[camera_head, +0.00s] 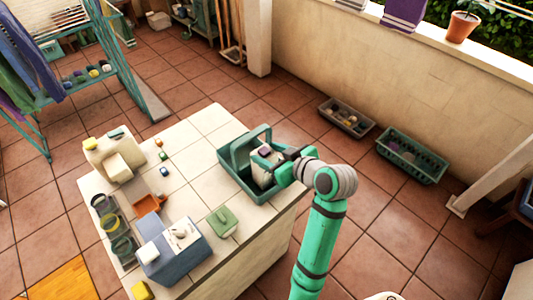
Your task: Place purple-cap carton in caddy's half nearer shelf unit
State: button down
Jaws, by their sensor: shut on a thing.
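The teal caddy (226,163) with an arched handle stands near the right edge of the tiled counter. My gripper (275,163) reaches in from the right and is shut on the pale carton (260,176) with a dark purple cap (265,151). The carton is roughly upright, within the caddy's outline, on the right side of the handle. I cannot tell whether its base touches the caddy floor. The gripper and arm hide part of the carton and the caddy's right side. A shelf unit (184,17) is at the back, beyond the counter.
A blue-grey box (176,252), a green item (222,221), an orange item (149,203) and a cream container (115,158) stand on the counter. Round jars line its left edge. Two crates (412,157) lie on the floor at right. Counter space left of the caddy is mostly clear.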

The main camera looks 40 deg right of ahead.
jog(key=shift+s+a+f, duration=0.1)
jog(key=shift+a+f, duration=0.05)
jog(key=shift+f, duration=0.05)
jog(key=shift+s+f, duration=0.1)
jog(key=c, duration=0.8)
grip_release()
jog(key=shift+s+r, duration=0.1)
jog(key=shift+r, duration=0.1)
jog(key=v, duration=1.1)
jog(key=shift+s, duration=0.3)
jog(key=shift+r, duration=0.1)
